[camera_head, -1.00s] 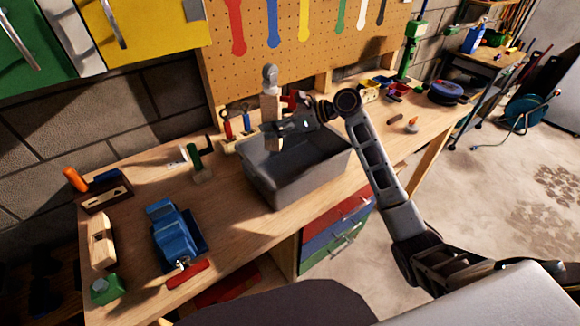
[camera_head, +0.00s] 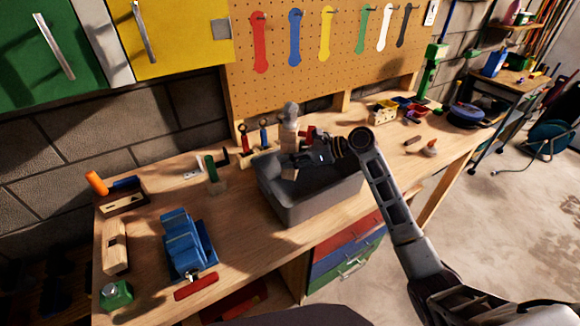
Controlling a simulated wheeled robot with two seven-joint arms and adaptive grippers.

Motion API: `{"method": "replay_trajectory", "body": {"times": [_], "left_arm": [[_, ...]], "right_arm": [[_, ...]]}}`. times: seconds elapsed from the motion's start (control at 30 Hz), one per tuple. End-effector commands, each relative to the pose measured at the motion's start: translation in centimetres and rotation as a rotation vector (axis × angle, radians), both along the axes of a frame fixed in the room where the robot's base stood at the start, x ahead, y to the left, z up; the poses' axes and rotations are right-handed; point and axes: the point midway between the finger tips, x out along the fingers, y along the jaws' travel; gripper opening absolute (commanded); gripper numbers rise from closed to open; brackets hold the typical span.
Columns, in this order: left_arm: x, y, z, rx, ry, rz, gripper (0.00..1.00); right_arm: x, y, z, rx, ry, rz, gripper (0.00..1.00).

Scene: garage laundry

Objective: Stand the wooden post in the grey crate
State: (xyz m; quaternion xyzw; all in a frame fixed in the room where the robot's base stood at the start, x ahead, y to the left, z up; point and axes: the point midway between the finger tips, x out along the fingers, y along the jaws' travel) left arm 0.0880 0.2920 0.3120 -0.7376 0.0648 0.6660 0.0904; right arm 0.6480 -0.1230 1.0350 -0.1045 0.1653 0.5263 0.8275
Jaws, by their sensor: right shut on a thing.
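The wooden post (camera_head: 289,135), pale with a grey rounded top, is held about upright by my right gripper (camera_head: 297,159). The gripper is shut around the post from the right. The post's lower part shows below the fingers, within the outline of the grey crate (camera_head: 310,209), toward its left back. I cannot tell whether its foot touches the crate floor. The crate is open-topped and stands on the wooden workbench. My left gripper is out of view.
A blue vise (camera_head: 184,243) stands left of the crate. Hand tools stand in a rack (camera_head: 246,160) close behind it. A pegboard (camera_head: 280,85) rises at the back. Small bins (camera_head: 382,112) and loose items lie to the right. The bench (camera_head: 245,235) between vise and crate is clear.

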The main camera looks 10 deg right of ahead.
Motion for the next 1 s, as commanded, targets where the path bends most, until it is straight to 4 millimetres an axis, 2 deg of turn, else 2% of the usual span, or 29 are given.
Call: {"method": "replay_trajectory", "body": {"times": [0.2, 0.4, 0.87, 0.9, 1.0], "left_arm": [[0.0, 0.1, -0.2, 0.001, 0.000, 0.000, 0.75], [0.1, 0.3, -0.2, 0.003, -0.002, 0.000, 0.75], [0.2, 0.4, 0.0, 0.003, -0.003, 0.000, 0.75], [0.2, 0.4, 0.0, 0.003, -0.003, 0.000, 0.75], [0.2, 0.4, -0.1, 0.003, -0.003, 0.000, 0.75]], "right_arm": [[0.0, 0.0, -2.6, 0.001, 0.001, 0.001, 0.10], [0.0, 0.0, -4.2, 0.001, 0.000, 0.000, 0.10], [0.0, 0.0, -4.4, 0.001, 0.000, 0.000, 0.10], [0.0, 0.0, -4.6, 0.000, 0.002, 0.001, 0.46], [0.0, 0.0, -4.6, 0.000, 0.002, 0.001, 0.59]]}}
